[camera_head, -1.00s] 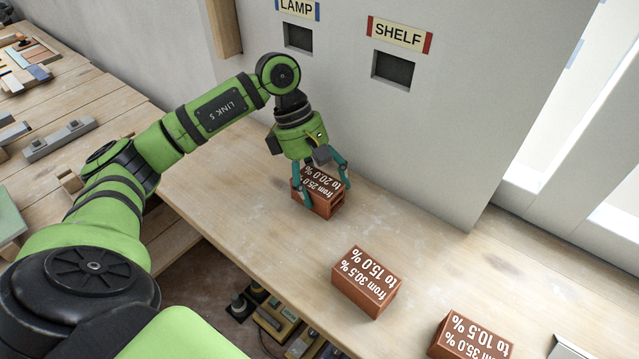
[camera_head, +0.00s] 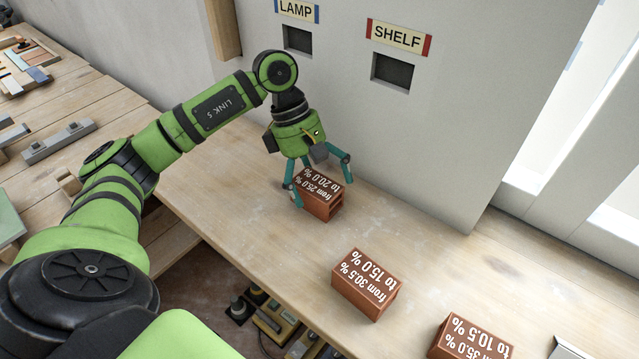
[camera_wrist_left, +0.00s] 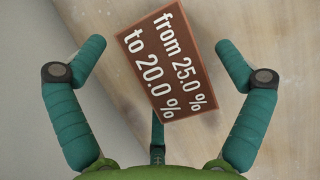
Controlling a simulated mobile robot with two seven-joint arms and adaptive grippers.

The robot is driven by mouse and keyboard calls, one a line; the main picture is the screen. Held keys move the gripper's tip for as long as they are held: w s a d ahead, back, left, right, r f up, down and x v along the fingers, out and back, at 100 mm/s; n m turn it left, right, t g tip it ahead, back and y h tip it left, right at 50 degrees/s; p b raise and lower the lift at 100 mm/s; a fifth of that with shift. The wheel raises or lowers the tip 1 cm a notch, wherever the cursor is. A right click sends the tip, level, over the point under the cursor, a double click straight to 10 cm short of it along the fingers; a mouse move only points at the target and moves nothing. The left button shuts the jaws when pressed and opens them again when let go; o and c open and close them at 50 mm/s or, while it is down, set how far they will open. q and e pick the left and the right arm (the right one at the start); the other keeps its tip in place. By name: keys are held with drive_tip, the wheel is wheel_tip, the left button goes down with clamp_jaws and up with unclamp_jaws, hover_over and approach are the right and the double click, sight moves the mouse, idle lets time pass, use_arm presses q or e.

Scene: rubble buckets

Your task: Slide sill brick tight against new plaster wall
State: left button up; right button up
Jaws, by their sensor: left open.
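A red-brown brick lettered "from 25.0 % to 20.0 %" (camera_head: 322,206) stands on the wooden bench by the foot of the pale plaster wall (camera_head: 455,130). It also shows in the left wrist view (camera_wrist_left: 164,62), turned at an angle, with what looks like a narrow strip of wood between it and the grey wall at left. My left gripper (camera_head: 322,192) is open, its teal fingers spread on either side of this brick. In the left wrist view the fingers (camera_wrist_left: 160,44) stand clear of the brick. My right gripper is not in view.
Two more lettered bricks, "from 30.5 % to 15.0 %" (camera_head: 366,284) and "from 35.0 % to 10.5 %" (camera_head: 470,338), stand toward the front right. The wall has recesses under LAMP (camera_head: 298,38) and SHELF (camera_head: 392,70) labels. Bare bench (camera_head: 450,265) lies between bricks and wall.

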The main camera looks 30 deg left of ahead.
use_arm(q)
drive_tip(key=v, duration=1.1)
